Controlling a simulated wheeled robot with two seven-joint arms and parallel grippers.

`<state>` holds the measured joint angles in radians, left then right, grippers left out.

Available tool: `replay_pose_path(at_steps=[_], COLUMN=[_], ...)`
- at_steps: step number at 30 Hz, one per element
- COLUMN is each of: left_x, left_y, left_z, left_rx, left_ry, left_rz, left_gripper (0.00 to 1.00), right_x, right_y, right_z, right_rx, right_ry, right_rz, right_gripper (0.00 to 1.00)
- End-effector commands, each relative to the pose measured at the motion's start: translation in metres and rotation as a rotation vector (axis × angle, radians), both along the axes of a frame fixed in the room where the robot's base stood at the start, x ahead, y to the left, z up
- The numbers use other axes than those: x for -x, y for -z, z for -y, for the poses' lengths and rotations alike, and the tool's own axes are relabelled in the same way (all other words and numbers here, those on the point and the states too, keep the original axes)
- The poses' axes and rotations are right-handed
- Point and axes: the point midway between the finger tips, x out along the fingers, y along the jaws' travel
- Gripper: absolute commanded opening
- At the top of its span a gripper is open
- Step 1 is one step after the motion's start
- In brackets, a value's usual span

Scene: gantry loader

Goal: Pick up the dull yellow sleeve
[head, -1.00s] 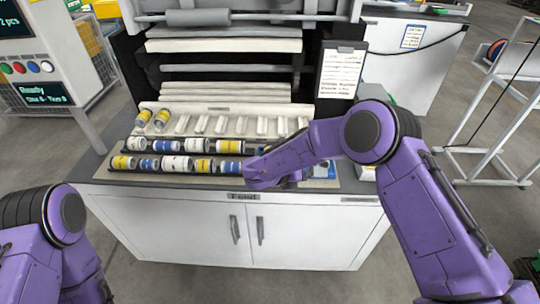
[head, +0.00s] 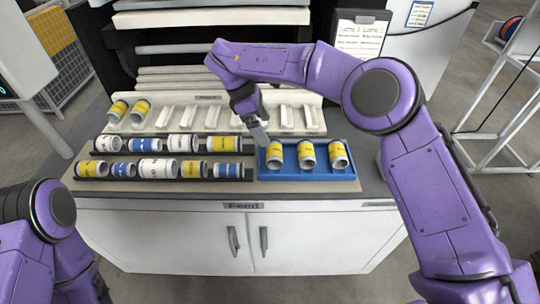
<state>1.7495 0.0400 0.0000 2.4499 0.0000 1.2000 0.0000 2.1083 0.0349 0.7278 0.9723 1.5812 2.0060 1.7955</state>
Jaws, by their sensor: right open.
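Several yellow-banded sleeves are in the head view, and I cannot tell surely which is the dull yellow one. Three lie in the blue tray: left (head: 274,154), middle (head: 306,154) and right (head: 338,154). Others are in the dark racks: one in the back row (head: 207,145), and two in the front row, at the left end (head: 91,170) and further right (head: 193,170). Two more (head: 118,111) (head: 140,111) lie in the white slotted holder. My left gripper is out of view.
The blue tray (head: 300,176) sits at the counter's right. White and blue sleeves share the racks (head: 130,179). Several slots of the white holder (head: 225,101) are empty. The machine frame stands behind, with a paper sheet (head: 360,37) at its right.

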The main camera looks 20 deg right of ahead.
Motion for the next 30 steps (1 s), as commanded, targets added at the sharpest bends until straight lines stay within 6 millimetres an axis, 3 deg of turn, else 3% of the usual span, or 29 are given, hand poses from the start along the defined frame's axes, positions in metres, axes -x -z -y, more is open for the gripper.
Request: replay_pose_path(at_steps=[1, 11, 19, 28, 30], left_x=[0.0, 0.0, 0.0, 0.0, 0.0], left_y=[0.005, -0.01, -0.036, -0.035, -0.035], left_z=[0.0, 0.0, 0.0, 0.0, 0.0], left_rx=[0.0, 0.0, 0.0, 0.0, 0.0], left_ry=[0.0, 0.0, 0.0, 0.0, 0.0], left_rz=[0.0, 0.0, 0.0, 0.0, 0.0], left_gripper=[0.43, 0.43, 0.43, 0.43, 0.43], right_x=[-0.001, 0.002, 0.009, 0.01, 0.01], right_y=[0.009, 0.054, 0.094, 0.105, 0.105], right_z=[0.0, 0.011, 0.025, 0.029, 0.029], right_rx=[0.0, 0.002, 0.002, 0.002, 0.002], right_ry=[-0.002, -0.016, -0.014, -0.013, -0.013], right_rz=[-0.002, -0.005, -0.007, -0.003, -0.003], right_gripper=[1.0, 1.0, 1.0, 1.0, 0.77])
